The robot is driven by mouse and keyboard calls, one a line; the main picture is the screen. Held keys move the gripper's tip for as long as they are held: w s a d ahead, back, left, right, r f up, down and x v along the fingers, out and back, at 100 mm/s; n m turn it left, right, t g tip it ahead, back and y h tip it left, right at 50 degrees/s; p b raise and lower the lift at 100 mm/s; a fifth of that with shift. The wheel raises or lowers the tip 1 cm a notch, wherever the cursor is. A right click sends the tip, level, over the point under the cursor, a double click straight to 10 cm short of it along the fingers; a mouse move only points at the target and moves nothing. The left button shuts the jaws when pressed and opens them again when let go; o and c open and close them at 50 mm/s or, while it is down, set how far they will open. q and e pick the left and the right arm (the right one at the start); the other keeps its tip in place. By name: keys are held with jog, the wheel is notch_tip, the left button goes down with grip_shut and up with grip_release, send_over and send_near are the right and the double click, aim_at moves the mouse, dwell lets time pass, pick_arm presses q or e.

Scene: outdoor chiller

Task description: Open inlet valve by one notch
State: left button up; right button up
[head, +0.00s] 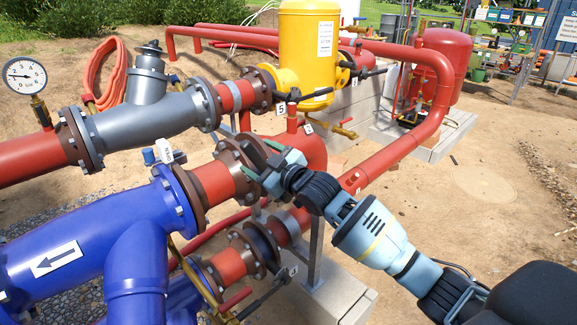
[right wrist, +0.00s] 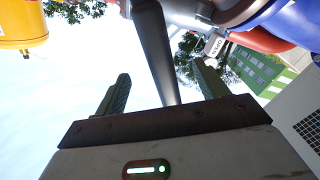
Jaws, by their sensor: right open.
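My right gripper (head: 256,164) is at the brown flange (head: 234,168) where the red pipe meets the blue pipe's line. A dark valve lever (right wrist: 154,45) shows in the right wrist view, running down between the two fingers of my right gripper (right wrist: 163,85). The fingers are apart on either side of it, with sky visible between them and the lever. In the head view my gripper and the lever overlap, so contact cannot be told. A white tag (right wrist: 214,45) hangs beside the valve. My left gripper is not in view.
Another black lever (head: 305,95) is near the tag marked 5, and one more (head: 262,300) is on the lower pipe. A blue pipe (head: 70,238) with an arrow, a grey strainer (head: 150,115) and a pressure gauge (head: 25,76) are at left. Sandy ground (head: 470,190) is open at right.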

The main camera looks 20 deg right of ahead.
jog(key=shift+s, duration=0.1)
jog(key=v, duration=0.6)
jog(key=shift+s+d, duration=0.2)
jog(key=shift+s, duration=0.15)
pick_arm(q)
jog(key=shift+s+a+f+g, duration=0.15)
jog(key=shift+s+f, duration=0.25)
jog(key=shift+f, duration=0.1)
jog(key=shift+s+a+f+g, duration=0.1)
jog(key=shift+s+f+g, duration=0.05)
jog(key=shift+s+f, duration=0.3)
pick_arm(e)
jog(key=v, duration=0.8)
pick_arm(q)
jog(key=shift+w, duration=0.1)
